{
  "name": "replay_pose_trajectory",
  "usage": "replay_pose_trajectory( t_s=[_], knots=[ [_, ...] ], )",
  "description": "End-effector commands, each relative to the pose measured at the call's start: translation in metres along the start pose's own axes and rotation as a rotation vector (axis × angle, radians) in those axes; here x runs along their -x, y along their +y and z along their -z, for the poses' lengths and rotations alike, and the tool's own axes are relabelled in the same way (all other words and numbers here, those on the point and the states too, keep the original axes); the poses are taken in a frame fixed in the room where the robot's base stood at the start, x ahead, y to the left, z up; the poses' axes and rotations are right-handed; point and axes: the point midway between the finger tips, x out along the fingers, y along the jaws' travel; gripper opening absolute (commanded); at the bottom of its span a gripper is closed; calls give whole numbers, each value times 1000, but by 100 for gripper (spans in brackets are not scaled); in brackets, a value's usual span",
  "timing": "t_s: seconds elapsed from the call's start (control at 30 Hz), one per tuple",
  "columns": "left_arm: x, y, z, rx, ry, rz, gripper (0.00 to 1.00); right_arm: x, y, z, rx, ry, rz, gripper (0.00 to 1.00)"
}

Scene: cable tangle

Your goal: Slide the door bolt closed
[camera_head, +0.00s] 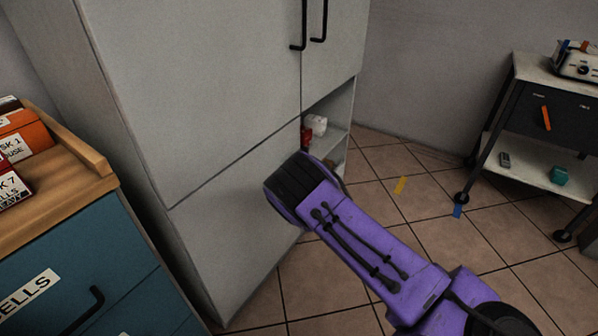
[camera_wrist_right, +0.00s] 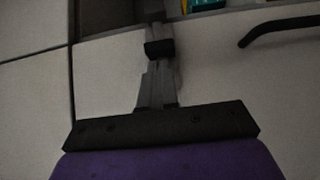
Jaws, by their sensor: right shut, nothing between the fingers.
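My right gripper (camera_wrist_right: 158,48) is shut and empty in the right wrist view. Its narrow fingers point up the picture, in front of pale cabinet panels. In the head view the purple right arm comes in from the lower right. Its wrist is in front of the tall grey cabinet (camera_head: 215,90), by the open compartment, and hides the gripper's fingers. I cannot make out a door bolt in either view. Part of the cabinet front is hidden behind my arm. My left gripper is in neither view.
Black handles (camera_head: 299,25) are on the cabinet's upper doors; a black handle (camera_wrist_right: 277,30) also shows in the wrist view. An open compartment (camera_head: 339,118) holds small white and red items. A teal drawer unit (camera_head: 75,250) stands left, a cart (camera_head: 520,130) right. Tiled floor between is mostly clear.

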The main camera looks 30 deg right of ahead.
Motion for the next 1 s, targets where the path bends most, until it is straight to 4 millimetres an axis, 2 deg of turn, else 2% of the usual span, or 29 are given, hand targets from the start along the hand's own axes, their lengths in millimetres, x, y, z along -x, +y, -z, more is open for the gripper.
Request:
replay_pose_trajectory(
  t_s=[0.1, 0.47, 0.7, 1.0],
  knots=[
    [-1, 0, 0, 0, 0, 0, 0, -6, 0, -6, -1, 0, 0, 0],
    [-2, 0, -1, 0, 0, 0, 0, -7, -1, -8, 0, 0, 0, 0],
    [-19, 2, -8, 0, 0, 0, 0, -27, -4, -28, 0, 0, -2, 0],
    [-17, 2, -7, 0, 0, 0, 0, -31, 2, -33, 0, -3, -3, 0]
  ],
)
